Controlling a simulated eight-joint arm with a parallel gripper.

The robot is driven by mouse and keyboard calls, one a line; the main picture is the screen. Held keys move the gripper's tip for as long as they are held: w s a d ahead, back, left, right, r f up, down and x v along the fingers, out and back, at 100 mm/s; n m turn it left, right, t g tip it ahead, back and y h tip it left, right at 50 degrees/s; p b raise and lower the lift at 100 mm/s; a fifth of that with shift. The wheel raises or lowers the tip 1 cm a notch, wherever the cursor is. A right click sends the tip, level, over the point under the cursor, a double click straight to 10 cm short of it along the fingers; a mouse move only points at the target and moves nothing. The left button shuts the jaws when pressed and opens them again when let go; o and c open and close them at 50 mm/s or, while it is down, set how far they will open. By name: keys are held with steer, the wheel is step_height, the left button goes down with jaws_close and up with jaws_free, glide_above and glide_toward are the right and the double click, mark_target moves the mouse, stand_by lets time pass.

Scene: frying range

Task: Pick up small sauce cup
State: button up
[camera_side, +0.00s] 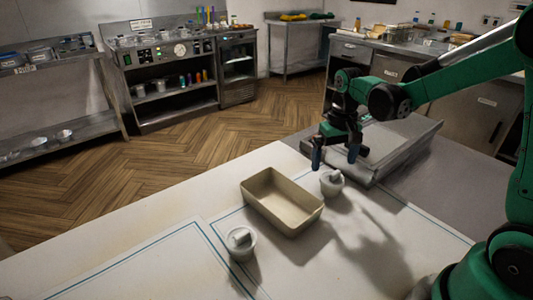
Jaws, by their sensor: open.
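Two small white cups stand on the pale worktop, and the frame does not show which one the task names. One cup (332,186) stands at the right end of the beige tray, with a light piece sticking out of its top. The other cup (240,251) stands nearer the camera, left of the tray's front corner, also with a pale piece in it. My gripper (335,163) is open above the far cup, with one dark finger to each side as seen here. The fingertips appear higher than the cup, and I see no contact.
The empty beige tray (262,214) lies between the two cups. A grey metal unit (393,149) stands behind the far cup, close to my gripper. The worktop (130,233) is clear at the left, with blue lines on it.

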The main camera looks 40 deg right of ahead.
mark_target(331, 178)
steer(key=shift+d+f, duration=0.1)
steer(key=shift+f, duration=2.9)
steer(key=c, duration=1.2)
